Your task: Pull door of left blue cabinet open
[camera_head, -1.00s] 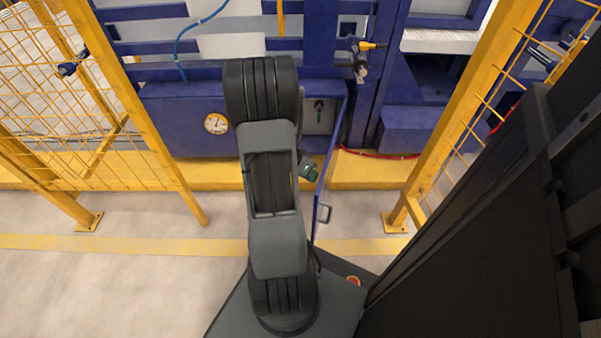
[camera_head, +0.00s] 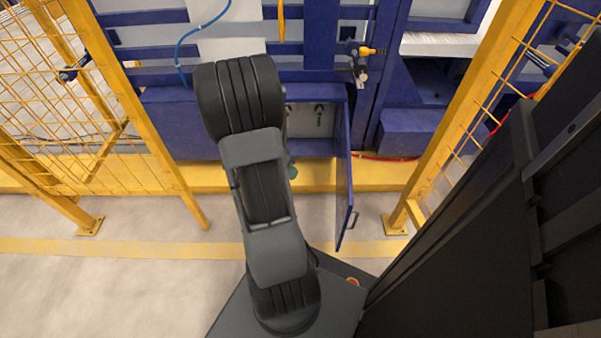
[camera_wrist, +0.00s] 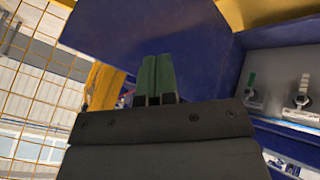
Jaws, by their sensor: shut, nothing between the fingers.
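The left blue cabinet (camera_head: 183,125) stands at the back, low behind the yellow floor beam. Its blue door (camera_head: 344,185) stands wide open on the right side, with a metal handle (camera_head: 354,221) at its near edge. The opening shows switches (camera_head: 319,113) inside. In the wrist view, the door (camera_wrist: 190,35) fills the upper middle and the switches (camera_wrist: 300,92) show at right. My gripper (camera_wrist: 156,62) has its green fingers shut together and empty, in front of the door's inner face. I cannot tell whether they touch it. In the head view my arm hides most of the gripper.
Yellow mesh fences stand at the left (camera_head: 130,100) and right (camera_head: 460,115). The yellow floor beam (camera_head: 385,175) runs along the cabinet's front. A valve (camera_head: 360,60) hangs above the door. The floor (camera_head: 100,280) at left is clear.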

